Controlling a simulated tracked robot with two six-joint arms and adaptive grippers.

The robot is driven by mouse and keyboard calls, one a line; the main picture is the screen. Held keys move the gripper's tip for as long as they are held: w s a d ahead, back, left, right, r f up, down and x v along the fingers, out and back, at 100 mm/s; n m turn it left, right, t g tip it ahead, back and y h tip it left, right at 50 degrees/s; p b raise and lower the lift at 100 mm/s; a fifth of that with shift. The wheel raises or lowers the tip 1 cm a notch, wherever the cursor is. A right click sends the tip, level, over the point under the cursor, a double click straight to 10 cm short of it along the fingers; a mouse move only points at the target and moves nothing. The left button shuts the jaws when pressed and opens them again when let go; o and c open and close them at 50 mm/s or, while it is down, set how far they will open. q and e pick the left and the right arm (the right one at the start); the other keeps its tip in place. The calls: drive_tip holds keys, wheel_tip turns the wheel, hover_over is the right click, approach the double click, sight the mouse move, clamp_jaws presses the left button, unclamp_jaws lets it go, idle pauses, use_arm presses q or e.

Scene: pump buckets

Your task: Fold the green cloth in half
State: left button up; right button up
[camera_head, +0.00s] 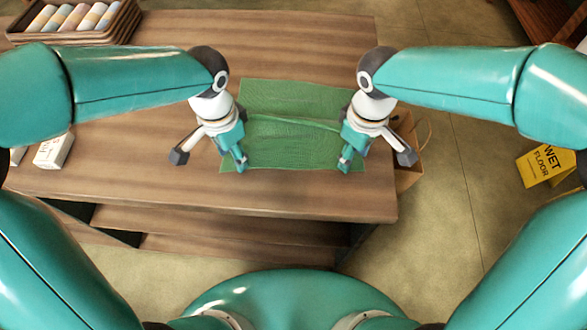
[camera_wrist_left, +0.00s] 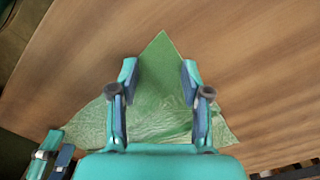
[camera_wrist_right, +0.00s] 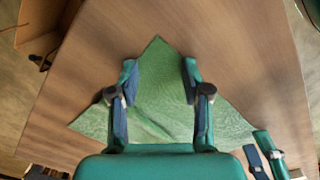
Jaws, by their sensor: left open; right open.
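The green cloth (camera_head: 290,148) lies spread on the wooden table, with a raised crease running across its middle between my two grippers. My left gripper (camera_head: 242,166) is over its near left corner, fingers pointing down. The left wrist view shows that corner of the cloth (camera_wrist_left: 163,65) between open, empty fingers (camera_wrist_left: 160,82). My right gripper (camera_head: 346,165) is over the near right corner. In the right wrist view, that corner of the cloth (camera_wrist_right: 158,70) also shows between open, empty fingers (camera_wrist_right: 160,82). I cannot tell whether the fingertips touch the cloth.
The wooden table (camera_head: 290,40) has bare room behind and in front of the cloth. A tray (camera_head: 112,32) of rolled towels stands at the back left. A small white item (camera_head: 53,151) is at the left.

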use_arm(q)
drive_tip(key=shift+c, duration=0.4)
use_arm(e)
drive_tip(key=shift+c, duration=0.4)
use_arm(q)
drive_tip(key=c, duration=0.4)
use_arm(e)
drive_tip(key=c, duration=0.4)
use_arm(q)
drive_tip(key=shift+s+f, duration=0.1)
drive_tip(key=c, duration=0.4)
use_arm(e)
drive_tip(key=shift+f, duration=0.1)
drive_tip(key=c, duration=0.4)
use_arm(q)
clamp_jaws()
use_arm(e)
clamp_jaws()
drive_tip(key=shift+s, duration=0.1)
